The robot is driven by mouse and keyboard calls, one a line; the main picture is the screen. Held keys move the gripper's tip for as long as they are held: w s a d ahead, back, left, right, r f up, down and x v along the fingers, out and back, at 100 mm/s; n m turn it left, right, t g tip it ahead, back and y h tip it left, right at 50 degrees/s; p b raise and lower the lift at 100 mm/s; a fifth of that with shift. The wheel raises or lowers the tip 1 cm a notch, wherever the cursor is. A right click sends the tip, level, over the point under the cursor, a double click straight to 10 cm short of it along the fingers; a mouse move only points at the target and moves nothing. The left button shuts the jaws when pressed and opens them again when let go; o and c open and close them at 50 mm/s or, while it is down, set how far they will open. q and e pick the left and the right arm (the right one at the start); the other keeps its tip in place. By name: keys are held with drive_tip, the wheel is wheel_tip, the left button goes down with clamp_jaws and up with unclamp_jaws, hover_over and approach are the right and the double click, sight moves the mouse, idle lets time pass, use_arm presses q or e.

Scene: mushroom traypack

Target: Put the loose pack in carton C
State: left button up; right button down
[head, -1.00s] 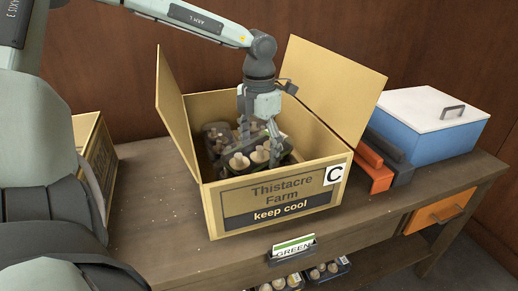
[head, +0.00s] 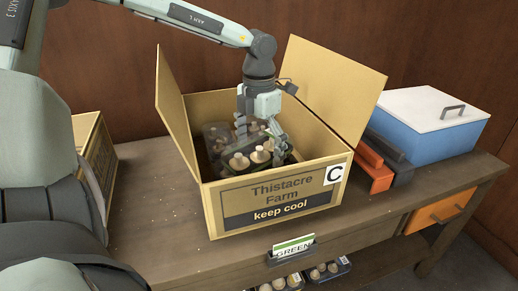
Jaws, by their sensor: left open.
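Carton C (head: 222,217) stands open on the table with its flaps up, marked "Thistacre Farm keep cool" and a letter C. Inside it lies a dark pack of mushrooms (head: 240,163), close to the front wall. More dark packs (head: 215,131) show behind it in the carton. My left gripper (head: 262,140) reaches down into the carton from above, open, with its fingers at the mushroom pack. Its fingertips are partly hidden among the packs. My right gripper is not in view.
A second carton (head: 97,160) stands at the left. Orange (head: 375,178) and dark blocks lie right of carton C, beside a blue cooler with a white lid (head: 425,125). Packs (head: 325,272) sit on a lower shelf below a GREEN sign (head: 293,245). The table front is clear.

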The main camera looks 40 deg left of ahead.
sight(259, 142)
use_arm(q)
drive_tip(key=shift+r, duration=0.1)
wheel_tip(259, 142, up, 11)
drive_tip(key=shift+r+p, duration=0.1)
drive_tip(key=shift+p, duration=0.2)
drive_tip(key=shift+r, duration=0.35)
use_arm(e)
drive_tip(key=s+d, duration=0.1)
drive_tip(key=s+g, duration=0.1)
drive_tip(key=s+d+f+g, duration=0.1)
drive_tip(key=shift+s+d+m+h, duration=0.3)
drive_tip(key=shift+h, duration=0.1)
